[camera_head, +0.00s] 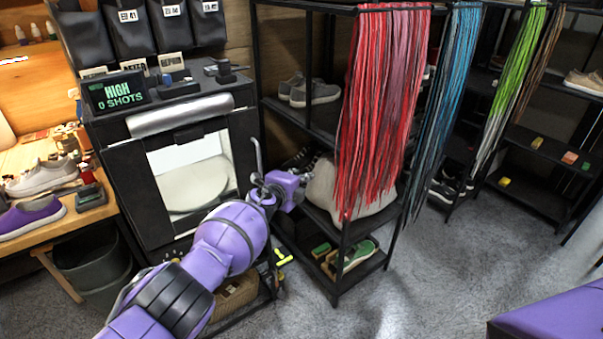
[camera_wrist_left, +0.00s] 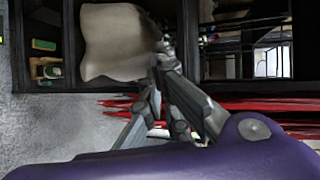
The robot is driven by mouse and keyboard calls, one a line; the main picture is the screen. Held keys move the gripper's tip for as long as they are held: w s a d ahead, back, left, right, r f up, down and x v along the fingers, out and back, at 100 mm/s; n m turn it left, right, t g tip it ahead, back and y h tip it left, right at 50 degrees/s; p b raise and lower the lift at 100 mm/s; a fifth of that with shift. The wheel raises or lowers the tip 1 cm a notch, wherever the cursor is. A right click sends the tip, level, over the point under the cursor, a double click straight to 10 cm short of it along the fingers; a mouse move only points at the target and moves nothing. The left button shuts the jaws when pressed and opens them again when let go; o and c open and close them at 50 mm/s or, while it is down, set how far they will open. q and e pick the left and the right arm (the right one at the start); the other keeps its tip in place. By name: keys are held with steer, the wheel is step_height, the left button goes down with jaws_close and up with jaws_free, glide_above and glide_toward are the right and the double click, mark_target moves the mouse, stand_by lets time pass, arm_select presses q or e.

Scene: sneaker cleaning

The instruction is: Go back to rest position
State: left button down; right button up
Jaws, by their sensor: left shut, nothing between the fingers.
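My left gripper (camera_head: 303,184) is at the end of the purple arm, in front of the black shelf rack (camera_head: 262,60). It is near a pale sack (camera_head: 322,185) on a lower shelf and to the left of the hanging red laces (camera_head: 375,110). In the left wrist view, the left gripper (camera_wrist_left: 163,45) shows grey fingers drawn together with nothing held. The sack (camera_wrist_left: 110,45) is behind and left of the fingertips there, and the red laces (camera_wrist_left: 250,105) extend to the right. I cannot tell whether the fingers touch the sack. My right gripper is not in view.
A black machine (camera_head: 130,165) with a window stands left of the rack. A wooden bench (camera_head: 65,230) with shoes is at the far left, above a grey bin (camera_head: 92,265). Blue laces (camera_head: 450,80) and green laces (camera_head: 515,80) hang right. Grey floor (camera_head: 420,285) is open at the lower right.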

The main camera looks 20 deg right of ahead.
arm_select(q)
step_height(320, 180, up, 8)
steer(key=d+r+n+t, duration=0.1)
steer(key=n+t, duration=0.2)
steer(key=n, duration=0.2)
steer(key=s+a+f+n+y, duration=0.2)
steer(key=s+a+f+n, duration=0.5)
steer(key=a, duration=0.4)
steer(key=s+a+f+n+y, duration=0.2)
steer(key=s+a+f+n, duration=0.3)
steer(key=s+a+f, duration=0.5)
steer(key=s+a+f+n+y, duration=0.3)
steer(key=s+a+f+n, duration=0.3)
steer(key=a, duration=0.5)
steer(key=s+a+f+n+g+y, duration=0.1)
steer(key=s+a+f, duration=0.2)
steer(key=s, duration=0.6)
steer(key=s+a+f+n+g+y, duration=0.1)
steer(key=s+a+f, duration=0.3)
steer(key=s, duration=0.6)
steer(key=s+a+f+n+g, duration=0.1)
steer(key=s+a+f+g, duration=0.1)
steer(key=s+a+f, duration=0.2)
steer(key=s+a, duration=0.3)
steer(key=s, duration=0.3)
steer(key=shift+a+f+g+y, duration=0.25)
steer(key=shift+g+y, duration=0.15)
